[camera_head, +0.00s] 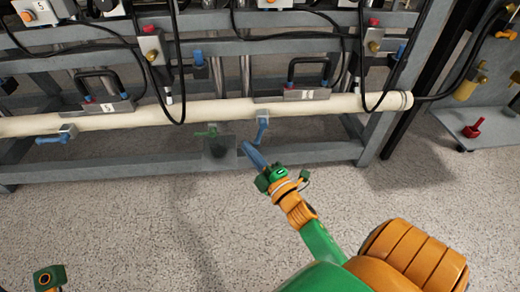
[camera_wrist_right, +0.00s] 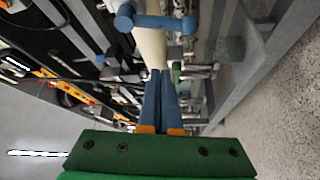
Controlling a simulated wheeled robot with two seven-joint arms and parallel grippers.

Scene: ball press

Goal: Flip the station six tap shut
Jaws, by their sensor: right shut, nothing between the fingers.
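A blue tap handle (camera_head: 262,130) hangs down, across the pipe, from a bracket on the cream pipe (camera_head: 215,110). Another blue handle (camera_head: 52,138) further left lies along the pipe. The number plates by them are too small to read for certain. My right gripper (camera_head: 246,147) is shut and empty, its blue fingertips just below and left of the hanging handle. In the right wrist view the shut fingers (camera_wrist_right: 160,75) point at the pipe, and a blue tap handle (camera_wrist_right: 160,23) crosses it beyond them. Part of my left arm (camera_head: 48,278) shows at the lower left; its fingers are hidden.
A green lever (camera_head: 207,132) sits on a grey box (camera_head: 220,155) just left of my right gripper. Black cables (camera_head: 178,100) loop down in front of the grey frame (camera_head: 320,152). The speckled floor (camera_head: 130,220) in front is clear.

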